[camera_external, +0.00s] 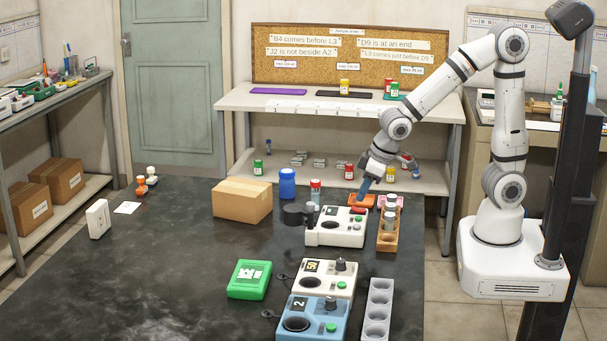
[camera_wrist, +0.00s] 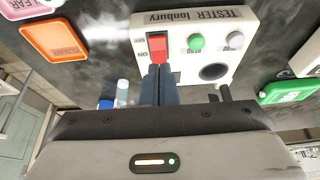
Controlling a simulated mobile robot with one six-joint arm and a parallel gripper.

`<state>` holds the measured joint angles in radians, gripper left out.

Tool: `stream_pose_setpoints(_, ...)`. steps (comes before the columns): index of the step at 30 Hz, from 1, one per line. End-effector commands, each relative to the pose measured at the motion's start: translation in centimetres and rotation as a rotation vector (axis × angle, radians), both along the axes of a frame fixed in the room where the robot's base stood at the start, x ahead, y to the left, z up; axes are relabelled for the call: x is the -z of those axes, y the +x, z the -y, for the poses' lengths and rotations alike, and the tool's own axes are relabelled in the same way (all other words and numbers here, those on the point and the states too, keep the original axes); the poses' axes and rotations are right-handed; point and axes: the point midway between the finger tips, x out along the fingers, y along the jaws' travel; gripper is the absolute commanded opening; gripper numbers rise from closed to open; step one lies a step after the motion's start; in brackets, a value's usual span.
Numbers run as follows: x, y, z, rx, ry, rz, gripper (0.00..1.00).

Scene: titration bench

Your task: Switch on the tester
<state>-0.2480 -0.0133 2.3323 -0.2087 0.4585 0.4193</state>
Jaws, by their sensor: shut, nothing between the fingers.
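The tester (camera_wrist: 195,38) is a white box labelled "TESTER Ionbury" in the wrist view. I cannot tell contact or the switch's position. In the external view my gripper (camera_external: 362,194) points down beyond the box.
An orange tray (camera_wrist: 55,40) and a pink tray (camera_wrist: 25,8) lie beside the tester. Nearby on the bench are a wooden vial rack (camera_external: 387,243), a cardboard box (camera_external: 241,200), another white device (camera_external: 325,283) and a blue device (camera_external: 312,318). The bench's left part is mostly clear.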

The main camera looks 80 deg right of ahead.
Motion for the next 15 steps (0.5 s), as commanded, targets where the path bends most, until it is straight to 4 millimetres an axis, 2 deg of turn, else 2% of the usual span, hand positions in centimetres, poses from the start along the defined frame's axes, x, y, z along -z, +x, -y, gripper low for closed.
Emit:
stream_pose_setpoints(1, 0.8, 0.2, 0.0, -0.001, -0.001, -0.005, 0.00)
stream_pose_setpoints(6, 2.1, 0.8, 0.0, 0.000, 0.000, -0.002, 0.00)
stream_pose_setpoints(15, 2.4, 0.9, 0.0, -0.001, 0.000, 0.000, 0.00)
